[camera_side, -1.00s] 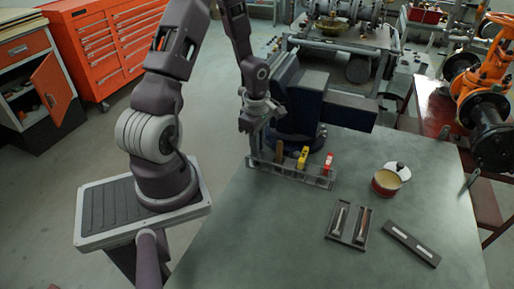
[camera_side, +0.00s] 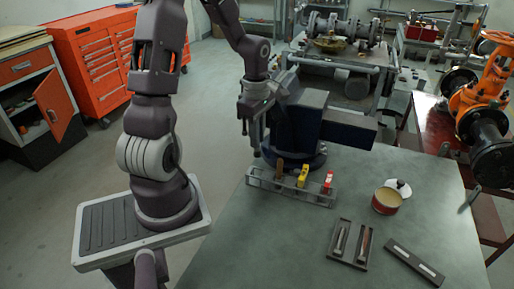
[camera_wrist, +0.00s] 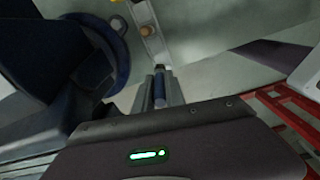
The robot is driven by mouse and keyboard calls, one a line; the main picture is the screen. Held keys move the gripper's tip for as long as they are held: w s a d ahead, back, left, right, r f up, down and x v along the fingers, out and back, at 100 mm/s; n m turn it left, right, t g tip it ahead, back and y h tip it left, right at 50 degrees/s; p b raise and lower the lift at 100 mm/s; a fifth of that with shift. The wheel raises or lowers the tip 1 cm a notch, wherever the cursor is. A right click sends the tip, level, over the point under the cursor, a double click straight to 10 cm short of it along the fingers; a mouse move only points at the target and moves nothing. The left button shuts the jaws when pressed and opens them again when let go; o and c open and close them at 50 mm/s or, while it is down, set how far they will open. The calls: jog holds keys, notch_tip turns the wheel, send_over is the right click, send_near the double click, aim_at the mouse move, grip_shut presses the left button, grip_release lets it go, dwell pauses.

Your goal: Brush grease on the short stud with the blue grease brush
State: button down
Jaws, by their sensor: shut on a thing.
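My gripper (camera_side: 252,142) points down at the left end of the brush rack (camera_side: 318,199), beside the vise. In the wrist view its fingers (camera_wrist: 160,88) are shut on a blue handle, the blue grease brush (camera_wrist: 160,92). The brush's lower end is dark and near the rack's end; I cannot tell whether it is still in the rack. A dark two-slot tray (camera_side: 351,243) on the bench holds two slim studs, a greyish one (camera_side: 341,239) and a brownish one (camera_side: 364,239). I cannot tell which is short. An open grease tin (camera_side: 387,201) stands behind the tray.
The rack holds brown, yellow (camera_side: 302,176) and red (camera_side: 328,181) handled tools. The blue vise (camera_side: 310,125) stands close to my gripper. A dark bar (camera_side: 414,262) with a pale strip lies right of the tray. The front left of the bench is clear.

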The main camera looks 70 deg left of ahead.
dwell(0.3)
notch_tip(320, 180, up, 5)
jog(key=shift+r, duration=0.15)
jog(key=w+d+t, duration=0.1)
jog(key=w+d, duration=0.2)
jog(key=w, duration=0.4)
jog(key=w+d+t, duration=0.1)
jog(key=w+d, duration=0.1)
jog(key=w, duration=0.6)
jog(key=w+d+t+h, duration=0.1)
jog(key=w+d, duration=0.6)
jog(key=d, duration=0.2)
jog(key=w+d+t, duration=0.1)
jog(key=w+d, duration=0.5)
jog(key=d, duration=0.3)
jog(key=shift+w+d+f, duration=0.1)
jog(key=shift+w+f, duration=0.1)
jog(key=shift+f, duration=2.7)
jog(key=shift+w+d+f, duration=0.1)
jog(key=shift+w+f, duration=0.05)
jog(key=shift+f, duration=2.7)
jog(key=shift+f, duration=0.6)
notch_tip(320, 180, up, 7)
